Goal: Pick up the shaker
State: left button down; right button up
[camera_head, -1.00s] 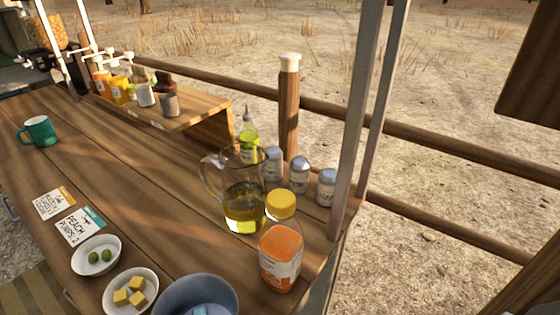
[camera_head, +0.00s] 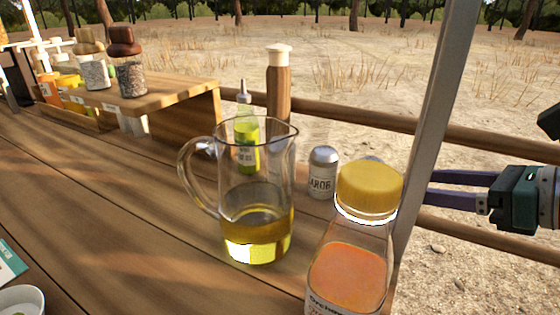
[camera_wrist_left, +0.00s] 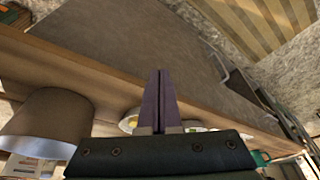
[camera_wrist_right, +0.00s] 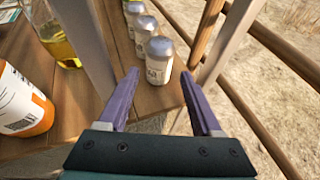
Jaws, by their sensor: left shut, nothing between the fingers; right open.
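A shaker (camera_head: 322,172) with a silver cap and a white label stands on the wooden counter right of the glass pitcher. Another silver cap (camera_head: 372,159) shows partly behind the yellow-capped bottle. In the right wrist view, several such shakers stand in a row, and the nearest shaker (camera_wrist_right: 158,60) is upright beyond and between my open right fingers, apart from them. In the head view my right gripper (camera_head: 430,187) is open and empty, reaching in from the right past the post. My left gripper (camera_wrist_left: 161,75) shows only in its wrist view, shut and empty, by the counter's edge.
The glass pitcher (camera_head: 258,190) with yellow liquid and the yellow-capped bottle (camera_head: 350,265) stand close by. A grey post (camera_head: 432,130) rises at the counter's edge. A green squeeze bottle (camera_head: 247,140) and a wooden mill (camera_head: 278,90) stand behind. Wooden rails run outside.

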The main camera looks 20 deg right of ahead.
jog(key=x, duration=0.3)
jog(key=b+x, duration=0.2)
jog(key=x, duration=0.3)
jog(key=shift+w, duration=0.1)
jog(key=shift+c, duration=0.2)
grip_shut()
